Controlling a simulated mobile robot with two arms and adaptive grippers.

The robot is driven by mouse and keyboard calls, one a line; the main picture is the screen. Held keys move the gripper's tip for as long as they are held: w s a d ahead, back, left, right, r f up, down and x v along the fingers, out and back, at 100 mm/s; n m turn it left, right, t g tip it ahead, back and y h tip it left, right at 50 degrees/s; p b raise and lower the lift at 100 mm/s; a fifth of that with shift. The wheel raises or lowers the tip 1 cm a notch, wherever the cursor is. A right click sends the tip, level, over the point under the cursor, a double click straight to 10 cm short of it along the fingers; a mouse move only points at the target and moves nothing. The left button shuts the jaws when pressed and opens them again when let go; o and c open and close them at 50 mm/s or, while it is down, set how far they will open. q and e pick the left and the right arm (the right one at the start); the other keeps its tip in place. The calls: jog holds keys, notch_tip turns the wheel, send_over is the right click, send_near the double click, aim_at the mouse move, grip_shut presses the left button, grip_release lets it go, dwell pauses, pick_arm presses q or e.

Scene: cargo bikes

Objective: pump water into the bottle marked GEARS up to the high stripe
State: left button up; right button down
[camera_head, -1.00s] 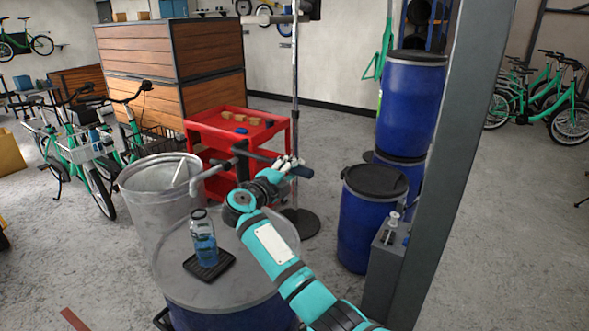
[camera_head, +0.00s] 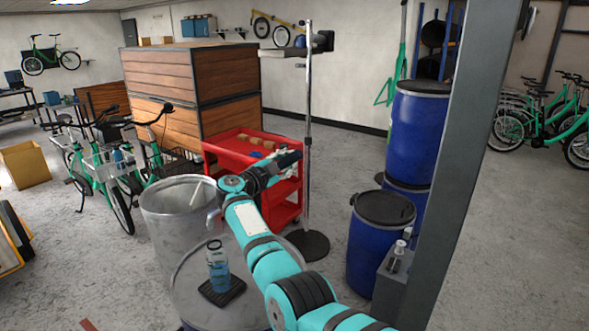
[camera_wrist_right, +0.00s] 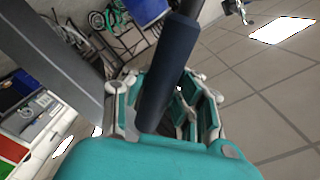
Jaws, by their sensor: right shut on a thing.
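A clear bottle (camera_head: 218,272) with blue water in its lower part stands upright on a small black mat (camera_head: 236,288) on the drum top (camera_head: 190,303). Its marking and stripes are too small to read. The tip of the pump spout (camera_head: 212,220) hangs above the bottle. The rest of the pump is mostly hidden behind my right arm. My right gripper (camera_head: 284,165) is shut on the dark pump handle (camera_head: 290,158); the dark blue handle (camera_wrist_right: 170,65) runs between its fingers in the right wrist view. My left gripper is out of view.
A grey metal bin (camera_head: 165,215) stands close behind the drum on the left. A red cart (camera_head: 225,147) and a stand pole (camera_head: 307,130) are behind my arm. Blue barrels (camera_head: 375,245) and a grey post (camera_head: 455,150) are on the right. Green bikes are left.

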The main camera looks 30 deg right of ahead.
jog(key=shift+w+a+r+n, duration=0.4)
jog(key=shift+w+a+r, duration=0.05)
jog(key=shift+w+r, duration=0.15)
jog(key=c, duration=1.5)
grip_release()
jog(key=o, duration=0.4)
jog(key=shift+s+a+r, duration=0.1)
jog(key=shift+a, duration=0.35)
jog(key=shift+o, duration=0.2)
jog(key=shift+d, duration=0.25)
jog(key=v, duration=1.2)
jog(key=shift+a, duration=0.1)
